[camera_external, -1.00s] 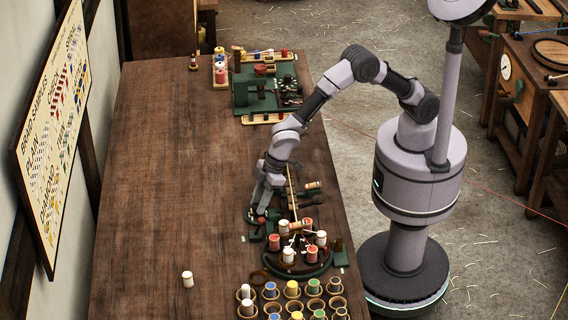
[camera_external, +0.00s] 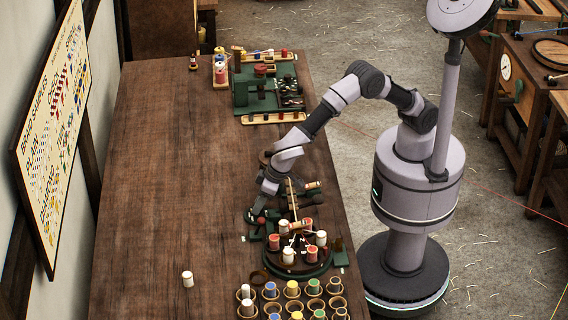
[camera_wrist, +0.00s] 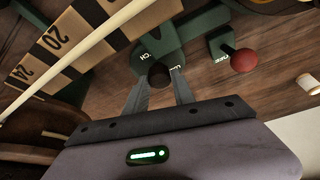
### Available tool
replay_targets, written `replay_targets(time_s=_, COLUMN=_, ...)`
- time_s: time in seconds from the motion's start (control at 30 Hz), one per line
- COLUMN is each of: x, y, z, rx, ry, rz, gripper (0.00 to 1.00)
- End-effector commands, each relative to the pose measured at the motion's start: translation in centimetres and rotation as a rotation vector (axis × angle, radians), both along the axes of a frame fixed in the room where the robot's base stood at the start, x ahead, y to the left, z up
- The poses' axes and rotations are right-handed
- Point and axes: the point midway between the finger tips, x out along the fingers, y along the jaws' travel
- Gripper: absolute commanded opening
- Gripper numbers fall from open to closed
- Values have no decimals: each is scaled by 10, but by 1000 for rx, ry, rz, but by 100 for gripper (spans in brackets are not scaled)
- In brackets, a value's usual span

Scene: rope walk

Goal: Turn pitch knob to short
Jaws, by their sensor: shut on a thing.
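My gripper (camera_wrist: 160,88) is shut on a small dark round knob (camera_wrist: 158,72) in the wrist view. The knob stands on a green plate (camera_wrist: 185,32) with pale lettering; I read "CH" on its left and "L" on its right, partly cut off or hidden. The external view shows my gripper (camera_external: 257,209) low over the left end of the rope machine, near its green parts. The fingers hide the knob there. I cannot read the knob's setting.
A red ball knob (camera_wrist: 243,60) on a green bracket stands right of my gripper. A numbered scale (camera_wrist: 52,42) and a pale rod (camera_wrist: 85,48) lie to the left. Spools (camera_external: 288,256) stand on the round carrier nearby. The left bench top (camera_external: 165,170) is mostly clear.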

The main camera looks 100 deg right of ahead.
Motion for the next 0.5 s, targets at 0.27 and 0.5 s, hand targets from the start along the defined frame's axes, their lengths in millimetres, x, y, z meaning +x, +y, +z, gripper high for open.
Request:
replay_targets(time_s=0.27, x=0, y=1, z=-1, rx=0, ry=2, rz=-82, gripper=0)
replay_targets(time_s=0.5, x=0, y=1, z=-1, rx=1, ry=2, rz=-96, gripper=0)
